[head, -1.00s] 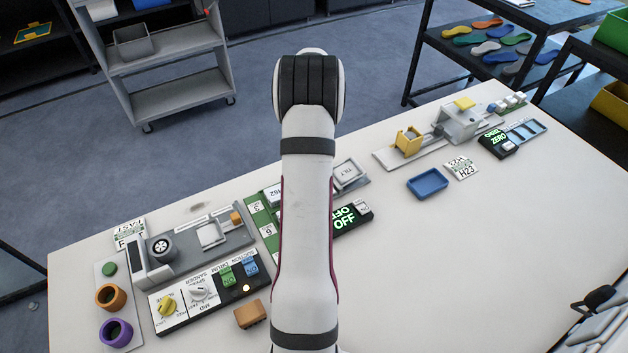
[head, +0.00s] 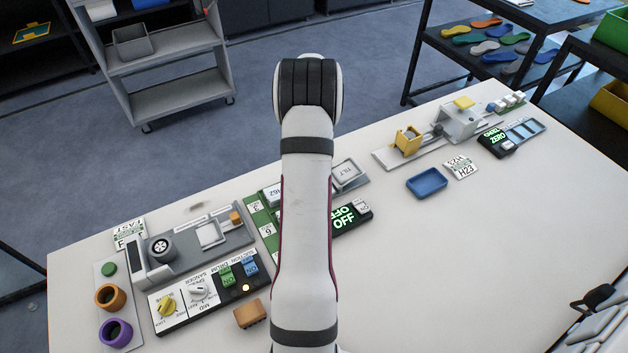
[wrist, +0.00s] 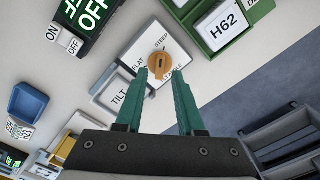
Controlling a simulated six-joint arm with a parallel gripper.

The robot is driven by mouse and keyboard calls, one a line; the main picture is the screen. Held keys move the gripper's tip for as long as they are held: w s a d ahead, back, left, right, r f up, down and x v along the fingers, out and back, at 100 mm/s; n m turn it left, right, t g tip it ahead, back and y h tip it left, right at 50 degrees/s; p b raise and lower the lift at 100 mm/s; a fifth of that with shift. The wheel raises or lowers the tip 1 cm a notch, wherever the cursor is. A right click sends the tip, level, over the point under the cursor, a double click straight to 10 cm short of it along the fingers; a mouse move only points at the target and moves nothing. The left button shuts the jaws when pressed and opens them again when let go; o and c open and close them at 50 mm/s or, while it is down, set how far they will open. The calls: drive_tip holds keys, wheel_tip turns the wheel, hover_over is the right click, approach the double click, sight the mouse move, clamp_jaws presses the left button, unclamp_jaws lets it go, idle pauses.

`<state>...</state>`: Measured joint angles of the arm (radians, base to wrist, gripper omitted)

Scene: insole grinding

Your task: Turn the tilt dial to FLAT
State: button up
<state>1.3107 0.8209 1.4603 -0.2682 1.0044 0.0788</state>
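The tilt dial (wrist: 158,68) is an orange knob on a white plate (wrist: 176,44) in the wrist view. The plate carries the words FLAT on the left, STEEP at the top and a partly covered word on the right. A grey block marked TILT (wrist: 119,96) adjoins it. My gripper (wrist: 160,74) is open, its two teal fingers apart with the knob between and just past the tips. I cannot tell whether they touch it, nor clearly which word the knob points to. In the head view my arm hides the dial and gripper; the TILT block (head: 347,172) shows beside it.
A green holder with an H62 card (wrist: 222,24) stands close to the right of the dial in the wrist view. A black ON/OFF switch box (wrist: 72,42) lies to the left.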

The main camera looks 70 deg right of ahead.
drive_tip(key=shift+f, duration=1.55)
drive_tip(key=shift+r, duration=0.1)
drive_tip(key=shift+c, duration=0.3)
